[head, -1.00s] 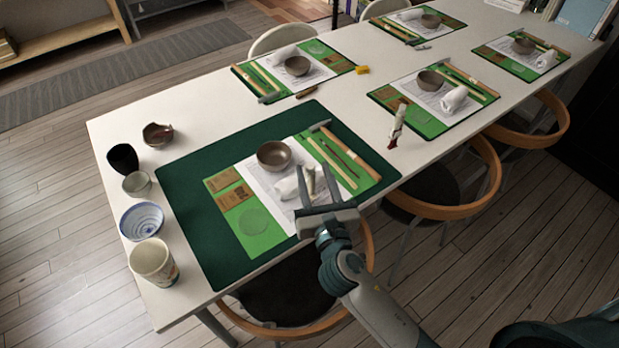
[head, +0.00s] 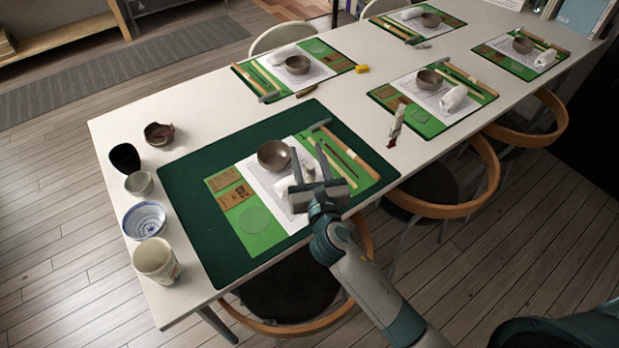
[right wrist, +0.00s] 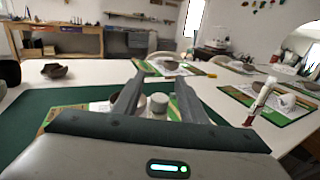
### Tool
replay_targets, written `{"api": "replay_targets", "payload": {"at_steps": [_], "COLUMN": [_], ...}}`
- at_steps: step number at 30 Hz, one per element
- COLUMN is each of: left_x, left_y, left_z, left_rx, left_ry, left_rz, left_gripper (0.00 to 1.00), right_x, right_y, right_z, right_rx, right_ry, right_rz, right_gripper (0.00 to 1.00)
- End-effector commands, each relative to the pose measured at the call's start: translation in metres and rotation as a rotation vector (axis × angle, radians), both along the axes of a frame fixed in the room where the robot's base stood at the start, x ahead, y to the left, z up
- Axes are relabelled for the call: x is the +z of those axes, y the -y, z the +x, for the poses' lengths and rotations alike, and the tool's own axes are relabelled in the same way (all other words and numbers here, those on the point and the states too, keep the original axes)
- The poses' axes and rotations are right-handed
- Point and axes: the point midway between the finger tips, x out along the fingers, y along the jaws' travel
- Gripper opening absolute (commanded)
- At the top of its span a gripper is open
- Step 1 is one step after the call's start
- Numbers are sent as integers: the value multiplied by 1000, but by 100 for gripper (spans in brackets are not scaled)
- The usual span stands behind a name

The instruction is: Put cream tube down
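The cream tube (head: 309,173) is a small pale cylinder on the near place setting, beside the white cloth roll (head: 284,187). In the right wrist view the tube (right wrist: 159,104) stands upright between and beyond the fingers, with its lower part hidden by the gripper body. My right gripper (head: 307,152) is open over the white sheet, its two fingers to either side of the tube. A gap shows between finger and tube in the wrist view (right wrist: 160,78). My left gripper is not in view.
Several cups and bowls line the table's left edge.

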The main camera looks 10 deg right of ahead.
Motion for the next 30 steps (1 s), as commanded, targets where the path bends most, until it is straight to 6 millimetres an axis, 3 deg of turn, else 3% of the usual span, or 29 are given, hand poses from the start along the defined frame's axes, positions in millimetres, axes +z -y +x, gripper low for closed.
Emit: {"api": "replay_targets", "payload": {"at_steps": [7,18,19,24,30], "left_x": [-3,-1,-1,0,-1], "left_y": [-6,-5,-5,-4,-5], "left_z": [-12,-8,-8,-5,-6], "left_rx": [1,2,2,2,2], "left_ry": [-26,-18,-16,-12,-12], "left_rz": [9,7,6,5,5], "left_gripper": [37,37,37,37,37], "right_x": [-1,-1,-1,-1,-1], "right_y": [0,0,0,0,0], "right_z": [12,12,12,12,12], "right_rx": [0,0,0,0,0], "right_ry": [-1,-1,-1,-1,-1], "right_rz": [-1,-1,-1,-1,-1], "right_gripper": [39,39,36,0,0]}}
